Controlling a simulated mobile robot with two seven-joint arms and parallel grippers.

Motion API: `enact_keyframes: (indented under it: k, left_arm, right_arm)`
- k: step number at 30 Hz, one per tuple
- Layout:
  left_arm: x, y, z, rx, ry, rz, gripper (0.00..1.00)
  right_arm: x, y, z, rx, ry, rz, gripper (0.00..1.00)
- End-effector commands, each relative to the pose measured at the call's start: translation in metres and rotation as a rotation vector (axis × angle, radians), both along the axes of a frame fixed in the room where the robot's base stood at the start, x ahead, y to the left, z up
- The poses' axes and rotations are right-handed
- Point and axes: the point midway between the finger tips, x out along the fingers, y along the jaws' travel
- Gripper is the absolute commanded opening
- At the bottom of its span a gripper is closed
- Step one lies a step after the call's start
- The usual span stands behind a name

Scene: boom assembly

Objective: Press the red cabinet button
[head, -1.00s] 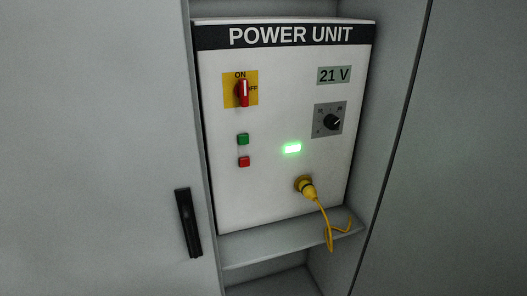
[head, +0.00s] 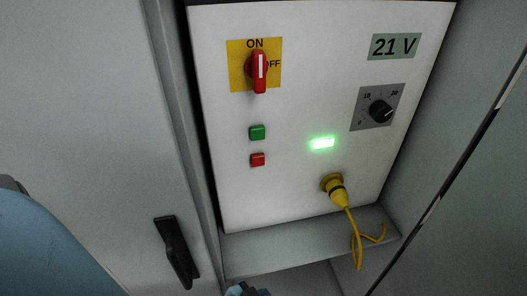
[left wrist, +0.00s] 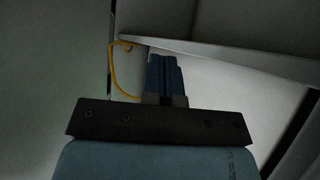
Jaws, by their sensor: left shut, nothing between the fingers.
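The red button cannot be made out in that view. My right gripper is not in view.
A red switch (head: 259,72) points to ON. The green lamp (head: 323,143) is lit and the display (head: 394,46) reads 21 V. A yellow plug (head: 337,190) hangs its cable over the shelf (head: 300,250) below the panel. A black handle (head: 176,251) is on the left.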

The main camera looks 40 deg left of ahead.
Motion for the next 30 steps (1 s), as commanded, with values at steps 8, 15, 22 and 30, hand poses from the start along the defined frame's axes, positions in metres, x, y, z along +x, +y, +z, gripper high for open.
enact_keyframes:
  k: [8, 15, 22, 30]
  left_arm:
    - [-0.004, -0.003, -0.001, -0.006, 0.006, -0.001, 0.00]
    - [0.039, -0.025, 0.037, -0.239, -0.189, 0.053, 0.00]
    - [0.104, -0.045, 0.169, -0.992, -0.705, 0.159, 0.00]
    - [0.095, 0.002, 0.271, -1.892, -1.206, 0.183, 0.00]
  right_arm:
    - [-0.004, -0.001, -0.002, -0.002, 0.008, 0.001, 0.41]
    - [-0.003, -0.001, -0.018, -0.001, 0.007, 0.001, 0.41]
    - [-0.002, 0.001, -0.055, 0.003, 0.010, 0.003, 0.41]
    - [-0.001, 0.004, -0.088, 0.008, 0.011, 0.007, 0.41]
